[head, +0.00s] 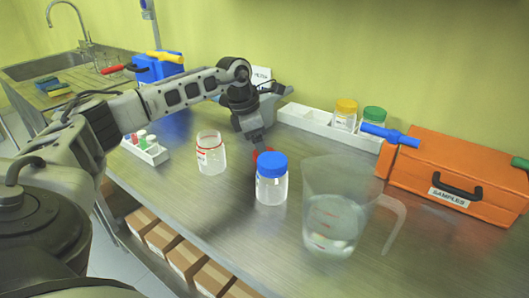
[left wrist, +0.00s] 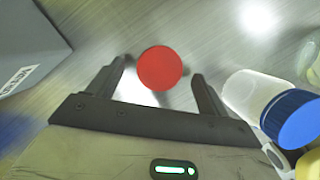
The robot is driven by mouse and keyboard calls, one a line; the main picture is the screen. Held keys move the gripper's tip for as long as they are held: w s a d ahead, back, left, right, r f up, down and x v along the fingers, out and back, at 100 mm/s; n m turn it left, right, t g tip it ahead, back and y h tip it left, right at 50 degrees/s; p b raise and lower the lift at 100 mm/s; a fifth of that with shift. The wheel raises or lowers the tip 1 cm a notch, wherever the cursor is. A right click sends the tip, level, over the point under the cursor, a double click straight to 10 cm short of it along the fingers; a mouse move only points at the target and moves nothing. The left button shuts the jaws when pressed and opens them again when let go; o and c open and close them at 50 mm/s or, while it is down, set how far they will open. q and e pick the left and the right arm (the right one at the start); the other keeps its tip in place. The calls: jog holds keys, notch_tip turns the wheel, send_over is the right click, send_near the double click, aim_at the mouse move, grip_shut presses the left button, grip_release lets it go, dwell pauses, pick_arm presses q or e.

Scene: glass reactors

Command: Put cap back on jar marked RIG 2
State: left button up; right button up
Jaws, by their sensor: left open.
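An uncapped clear jar (head: 211,158) with a red ring at its neck stands upright on the steel bench. Its label is too small to read. A red cap (left wrist: 160,68) lies on the bench, and in the head view it is mostly hidden behind the blue-lidded jar (head: 271,190). My left gripper (left wrist: 158,74) is open and points down at the red cap, which shows between its two fingers without being gripped. In the head view the left gripper (head: 259,142) is just behind the blue-lidded jar. My right gripper is not in view.
A clear measuring jug (head: 335,215) stands right of the blue-lidded jar. A white rack (head: 304,118) at the back holds jars with yellow and green lids. An orange case (head: 455,172) is at the right. A small vial rack (head: 145,150) is at the left.

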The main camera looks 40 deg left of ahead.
pick_arm(q)
jog(key=shift+w+d+f, duration=0.1)
jog(key=shift+f, duration=0.5)
jog(key=c, duration=1.1)
jog(key=shift+o, duration=0.2)
jog(key=shift+r, duration=0.15)
